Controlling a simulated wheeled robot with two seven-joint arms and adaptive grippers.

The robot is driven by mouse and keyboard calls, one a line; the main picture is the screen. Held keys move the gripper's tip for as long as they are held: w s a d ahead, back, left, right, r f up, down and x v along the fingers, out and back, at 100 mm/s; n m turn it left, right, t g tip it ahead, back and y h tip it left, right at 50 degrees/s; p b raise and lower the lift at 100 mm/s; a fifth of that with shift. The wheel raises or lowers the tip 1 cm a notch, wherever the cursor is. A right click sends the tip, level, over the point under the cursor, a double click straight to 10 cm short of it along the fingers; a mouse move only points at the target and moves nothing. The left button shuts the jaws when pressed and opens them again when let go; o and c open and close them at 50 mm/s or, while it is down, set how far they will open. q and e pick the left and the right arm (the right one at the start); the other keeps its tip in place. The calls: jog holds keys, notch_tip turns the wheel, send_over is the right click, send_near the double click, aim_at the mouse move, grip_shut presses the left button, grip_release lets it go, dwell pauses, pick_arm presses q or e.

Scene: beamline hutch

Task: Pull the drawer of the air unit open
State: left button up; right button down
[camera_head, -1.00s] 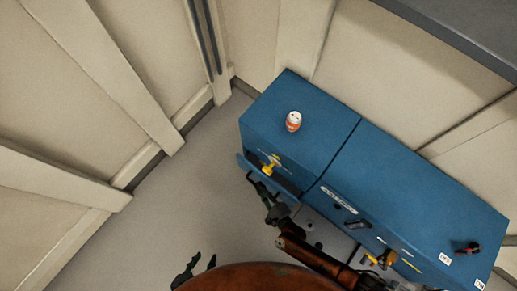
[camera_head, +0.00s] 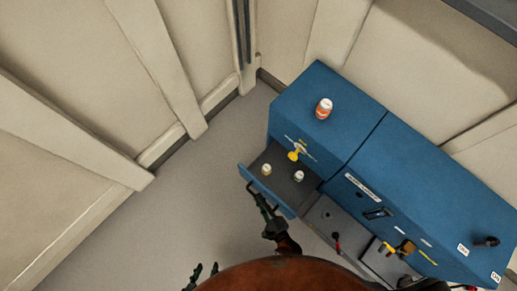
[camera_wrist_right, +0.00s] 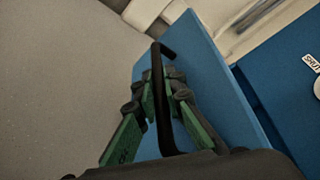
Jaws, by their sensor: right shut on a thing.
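The blue air unit (camera_head: 327,135) stands against the wall in the head view. Its drawer (camera_head: 254,185) at the left end is pulled out, with its dark inside showing. My right gripper (camera_head: 259,197) is at the drawer front. In the right wrist view, its green-padded fingers (camera_wrist_right: 161,88) are shut on the black bar handle (camera_wrist_right: 165,125) of the blue drawer front (camera_wrist_right: 205,75). My left gripper (camera_head: 204,272) is low in the head view, fingers apart, empty and away from the unit.
An orange-and-white bottle (camera_head: 324,108) stands on top of the unit. A yellow valve handle (camera_head: 294,155) sits on the face above the drawer. More knobs and levers (camera_head: 405,248) lie along the front to the right. Grey floor (camera_head: 190,205) is clear to the left.

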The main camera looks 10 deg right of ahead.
jog(key=c, duration=2)
grip_release()
jog(key=shift+w+d, duration=0.1)
